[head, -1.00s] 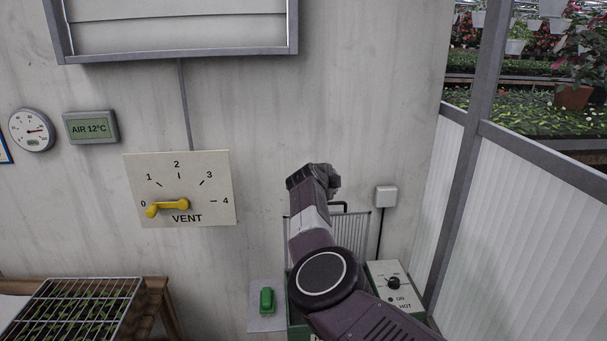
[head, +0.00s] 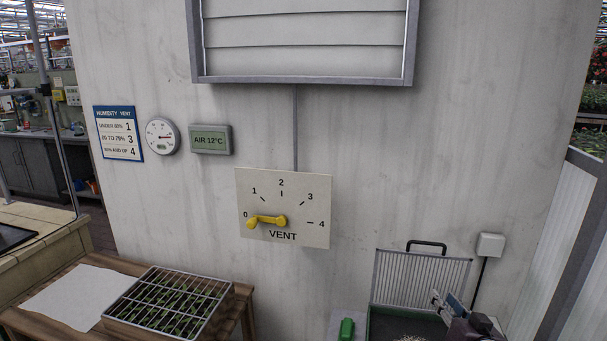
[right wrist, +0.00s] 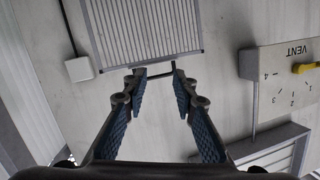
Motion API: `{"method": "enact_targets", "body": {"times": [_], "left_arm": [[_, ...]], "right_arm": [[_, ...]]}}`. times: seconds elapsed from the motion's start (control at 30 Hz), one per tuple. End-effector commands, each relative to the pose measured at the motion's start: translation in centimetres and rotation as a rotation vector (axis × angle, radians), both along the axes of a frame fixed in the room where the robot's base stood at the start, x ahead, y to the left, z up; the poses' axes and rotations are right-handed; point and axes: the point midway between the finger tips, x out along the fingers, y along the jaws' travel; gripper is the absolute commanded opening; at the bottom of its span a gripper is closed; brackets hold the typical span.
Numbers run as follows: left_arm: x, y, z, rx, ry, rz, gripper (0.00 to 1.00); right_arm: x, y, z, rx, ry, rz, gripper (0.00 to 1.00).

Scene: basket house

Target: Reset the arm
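My right gripper (head: 450,303) shows at the lower right of the head view, low in front of the wall and over a dark green box. Its blue-padded fingers also show in the right wrist view (right wrist: 159,80). They are spread apart with nothing between them. Most of my right arm is out of the head view. My left arm and left gripper are not in view.
A vent panel (head: 308,222) has its yellow lever (head: 268,220) at 0. A ribbed lid (head: 420,283) with a black handle stands behind the green box. A seedling tray (head: 222,290) sits on a wooden table at lower left. A white wall box (head: 490,245) is at right.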

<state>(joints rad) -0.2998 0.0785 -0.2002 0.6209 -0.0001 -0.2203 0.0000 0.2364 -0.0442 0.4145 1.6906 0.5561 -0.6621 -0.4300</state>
Motion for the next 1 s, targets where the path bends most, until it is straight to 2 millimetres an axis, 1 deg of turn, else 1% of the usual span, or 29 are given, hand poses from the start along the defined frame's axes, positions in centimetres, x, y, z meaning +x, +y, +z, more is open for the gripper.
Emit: {"method": "enact_targets", "body": {"times": [0.03, 0.07, 0.1, 0.17, 0.2, 0.27, 0.3, 0.33, 0.4, 0.47, 0.5, 0.7, 0.93, 1.0], "left_arm": [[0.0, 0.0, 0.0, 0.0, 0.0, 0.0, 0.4], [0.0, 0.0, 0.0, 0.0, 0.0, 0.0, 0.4], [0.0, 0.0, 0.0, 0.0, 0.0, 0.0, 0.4], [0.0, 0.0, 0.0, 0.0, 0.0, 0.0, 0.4], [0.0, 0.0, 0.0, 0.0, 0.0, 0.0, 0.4], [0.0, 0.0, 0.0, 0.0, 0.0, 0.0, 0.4], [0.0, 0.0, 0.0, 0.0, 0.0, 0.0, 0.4], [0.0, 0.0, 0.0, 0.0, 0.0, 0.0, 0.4], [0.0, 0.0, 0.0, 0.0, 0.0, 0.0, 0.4], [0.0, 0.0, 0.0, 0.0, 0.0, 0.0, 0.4], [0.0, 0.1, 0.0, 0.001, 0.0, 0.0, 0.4], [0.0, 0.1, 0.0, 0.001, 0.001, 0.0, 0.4], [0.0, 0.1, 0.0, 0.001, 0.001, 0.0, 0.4], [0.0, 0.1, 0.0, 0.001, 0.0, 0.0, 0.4]], "right_arm": [[-2.7, 2.1, -2.6, -0.049, 0.091, 0.057, 0.26], [-4.2, 3.3, -4.0, -0.072, 0.144, 0.088, 0.26], [-6.2, 4.8, -5.7, -0.099, 0.212, 0.125, 0.26], [-9.6, 6.7, -8.2, -0.137, 0.315, 0.173, 0.26], [-12.0, 7.9, -9.7, -0.16, 0.383, 0.202, 0.26], [-15.8, 9.5, -11.7, -0.19, 0.484, 0.238, 0.26], [-18.3, 10.4, -12.8, -0.207, 0.546, 0.258, 0.26], [-20.0, 11.0, -13.4, -0.217, 0.587, 0.271, 0.26], [-23.6, 11.9, -14.6, -0.238, 0.672, 0.289, 0.26], [-26.2, 12.5, -15.2, -0.25, 0.73, 0.3, 0.26], [-27.8, 12.9, -15.5, -0.257, 0.766, 0.307, 0.26], [-34.5, 13.9, -16.3, -0.281, 0.91, 0.324, 0.26], [-41.3, 14.6, -16.0, -0.296, 1.047, 0.327, 0.26], [-40.7, 14.6, -17.5, -0.295, 1.054, 0.325, 0.26]]}}
